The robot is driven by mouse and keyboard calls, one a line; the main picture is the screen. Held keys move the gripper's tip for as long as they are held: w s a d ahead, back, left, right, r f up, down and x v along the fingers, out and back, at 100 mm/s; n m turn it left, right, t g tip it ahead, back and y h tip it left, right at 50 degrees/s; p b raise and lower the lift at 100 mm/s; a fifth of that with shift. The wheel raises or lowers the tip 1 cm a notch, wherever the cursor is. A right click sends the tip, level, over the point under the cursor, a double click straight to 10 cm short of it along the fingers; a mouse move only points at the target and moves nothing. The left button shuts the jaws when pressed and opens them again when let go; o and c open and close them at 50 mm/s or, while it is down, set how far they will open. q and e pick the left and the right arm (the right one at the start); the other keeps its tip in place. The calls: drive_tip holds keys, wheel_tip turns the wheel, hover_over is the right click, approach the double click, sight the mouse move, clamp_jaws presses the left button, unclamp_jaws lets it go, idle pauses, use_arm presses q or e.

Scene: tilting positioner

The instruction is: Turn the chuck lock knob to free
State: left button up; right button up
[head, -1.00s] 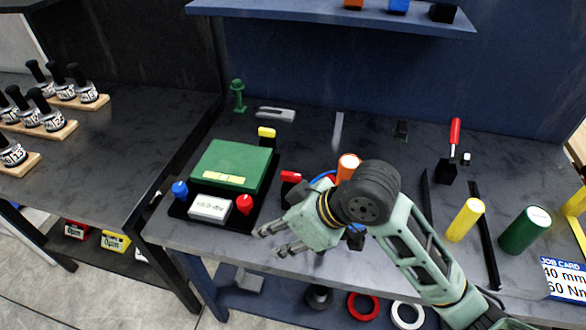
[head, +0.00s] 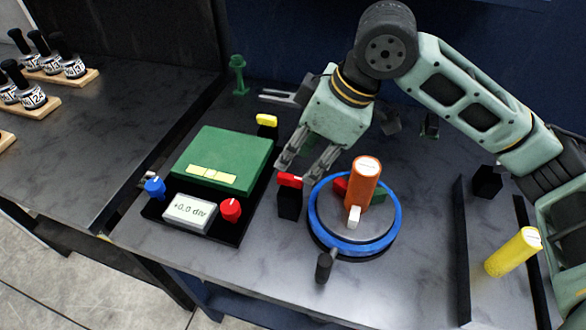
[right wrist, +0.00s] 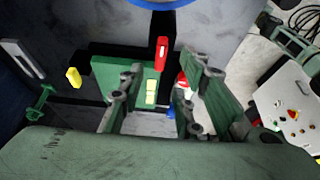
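A red knob (head: 290,181) sits on top of a black post beside a round plate with a blue rim (head: 390,228). The knob also shows in the right wrist view (right wrist: 162,53), its long handle upright in that picture. I cannot tell which knob is the chuck lock. My right gripper (head: 297,170) is open and empty, fingers pointing down, just above and behind the red knob. In the right wrist view its fingers (right wrist: 158,95) are spread apart. My left gripper is not visible.
A green-topped box (head: 225,145) stands left with a small display, a blue knob (head: 155,187) and another red knob (head: 230,210). A yellow knob (head: 267,120) is on a post behind. A dark crank handle (head: 324,265) sticks out in front of the plate. A yellow cylinder (head: 512,252) lies right.

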sight(289, 176)
drive_tip(key=x, duration=0.6)
drive_tip(key=shift+a, duration=0.1)
drive_tip(key=shift+c, duration=0.3)
clamp_jaws()
